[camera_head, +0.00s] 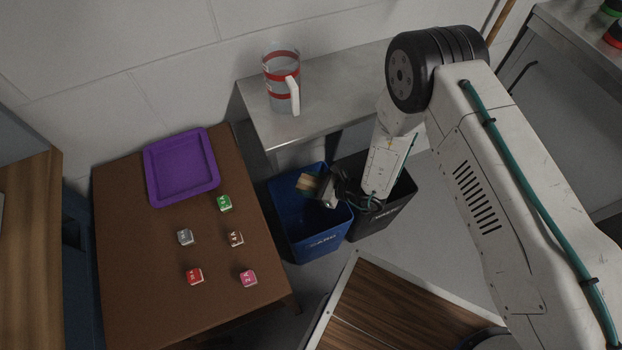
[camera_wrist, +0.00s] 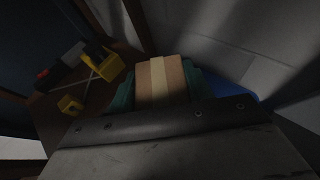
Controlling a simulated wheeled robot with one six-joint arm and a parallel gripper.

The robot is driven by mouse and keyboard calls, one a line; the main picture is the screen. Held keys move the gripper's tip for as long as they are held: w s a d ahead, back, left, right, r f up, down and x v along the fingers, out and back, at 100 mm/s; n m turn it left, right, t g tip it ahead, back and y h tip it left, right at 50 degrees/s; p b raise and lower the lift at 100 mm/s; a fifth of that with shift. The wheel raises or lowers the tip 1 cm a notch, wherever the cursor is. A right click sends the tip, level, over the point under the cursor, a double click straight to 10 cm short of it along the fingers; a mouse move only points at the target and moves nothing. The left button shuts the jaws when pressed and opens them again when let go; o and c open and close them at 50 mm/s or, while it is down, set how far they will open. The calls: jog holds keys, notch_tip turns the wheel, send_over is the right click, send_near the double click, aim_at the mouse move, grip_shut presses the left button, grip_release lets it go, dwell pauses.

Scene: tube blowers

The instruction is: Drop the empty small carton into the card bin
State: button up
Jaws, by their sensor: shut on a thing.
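The small carton (camera_head: 307,184) is brown with a paler strip. It also shows in the wrist view (camera_wrist: 159,80), between teal finger pads. My gripper (camera_head: 320,187) is shut on the carton. In the head view the gripper and carton appear over the opening of the card bin (camera_head: 314,243), a blue open bin with white lettering on its front. Their height above its rim is hard to tell. The carton's lower end is hidden by my gripper in the wrist view.
A black bin (camera_head: 381,223) stands directly right of the blue one. A brown table (camera_head: 135,260) at left holds a purple tray (camera_head: 182,168) and several small cubes. A grey bench (camera_head: 330,93) with a red-banded jug (camera_head: 281,79) stands behind the bins.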

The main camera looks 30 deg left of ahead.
jog(key=shift+s+f, duration=0.25)
jog(key=shift+f, duration=0.1)
jog(key=shift+w+f, duration=0.1)
jog(key=shift+f, duration=2.7)
jog(key=o, duration=1.1)
jog(key=shift+v, duration=3.85)
